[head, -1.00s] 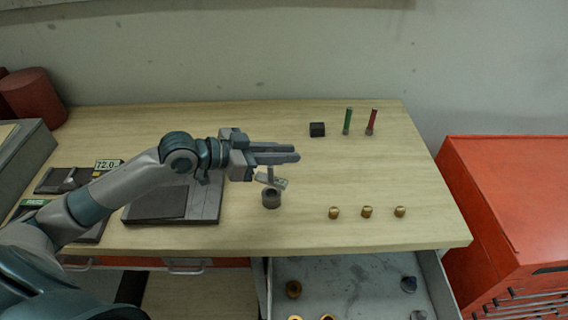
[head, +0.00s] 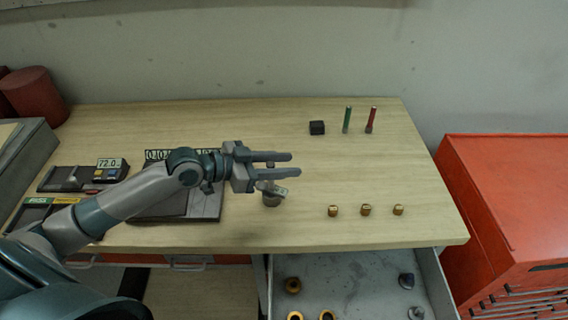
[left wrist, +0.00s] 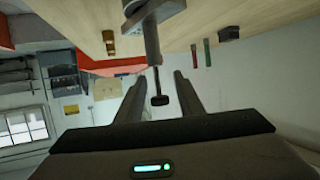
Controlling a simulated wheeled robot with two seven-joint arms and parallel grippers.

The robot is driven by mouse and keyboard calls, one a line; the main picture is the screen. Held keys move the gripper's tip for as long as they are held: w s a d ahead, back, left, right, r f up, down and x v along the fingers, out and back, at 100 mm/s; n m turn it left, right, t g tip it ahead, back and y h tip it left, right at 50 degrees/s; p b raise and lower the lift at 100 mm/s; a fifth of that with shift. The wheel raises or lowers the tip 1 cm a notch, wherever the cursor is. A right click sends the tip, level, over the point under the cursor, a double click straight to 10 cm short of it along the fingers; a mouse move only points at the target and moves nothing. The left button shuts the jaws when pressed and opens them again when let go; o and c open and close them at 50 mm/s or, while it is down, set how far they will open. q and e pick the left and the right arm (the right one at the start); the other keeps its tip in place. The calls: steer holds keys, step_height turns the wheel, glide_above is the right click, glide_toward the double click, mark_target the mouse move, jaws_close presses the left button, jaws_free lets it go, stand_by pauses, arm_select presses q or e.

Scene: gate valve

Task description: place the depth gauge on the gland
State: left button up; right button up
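The depth gauge (head: 274,188), with a small display and a thin upright rod, is at the top of the grey cylindrical gland (head: 271,201) on the table. In the left wrist view the gauge's rod (left wrist: 156,78) ends in a dark knob between my fingers, with gaps on both sides. The gland (left wrist: 168,8) shows at that view's top edge; the exact seating is hard to tell. My left gripper (head: 284,165) is open around the gauge's upper end, and its fingers also show in the wrist view (left wrist: 158,82). My right gripper is not in view.
Several brass pieces (head: 365,210) stand right of the gland. A black block (head: 317,128), a green pin (head: 346,120) and a red pin (head: 371,120) stand at the back. An open drawer (head: 350,280) with loose parts lies below the front edge. A red cabinet (head: 510,190) is right.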

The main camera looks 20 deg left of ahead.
arm_select(q)
steer(key=shift+r, duration=0.1)
steer(key=shift+s+a+r, duration=0.15)
steer(key=shift+s+a, duration=0.3)
steer(key=b+v, duration=0.3)
steer(key=v, duration=0.7)
steer(key=shift+s, duration=0.2)
steer(key=shift+a+r, duration=0.15)
steer(key=shift+r, duration=0.1)
steer(key=shift+s, duration=0.1)
stand_by(0.5)
steer(key=shift+f, duration=0.1)
stand_by(0.5)
